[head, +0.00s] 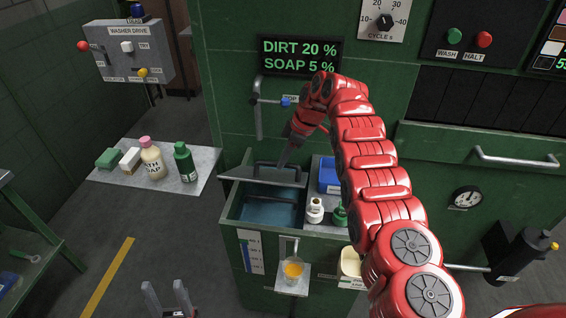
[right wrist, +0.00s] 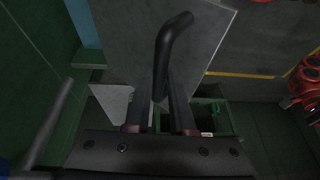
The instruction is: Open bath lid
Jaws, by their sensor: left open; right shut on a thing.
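The bath lid (head: 240,174) is a grey plate with a black bar handle (head: 265,163). It stands tilted up at the back of the green bath (head: 228,206), and blue liquid shows below it. In the right wrist view the lid (right wrist: 125,35) fills the upper middle, with the bent black handle (right wrist: 164,50) in front. My right gripper (head: 285,160) is shut on this handle; the red arm partly hides the contact in the head view. My left gripper (head: 168,298) is open and empty, low over the floor, apart from the bath.
A blue box (head: 328,174), a white bottle (head: 314,211) and a green bottle (head: 340,214) stand right of the bath. A cup of orange liquid (head: 292,270) sits on a front bracket. A side shelf (head: 207,167) holds bottles and sponges. A pipe with a blue handle (head: 285,101) is above the lid.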

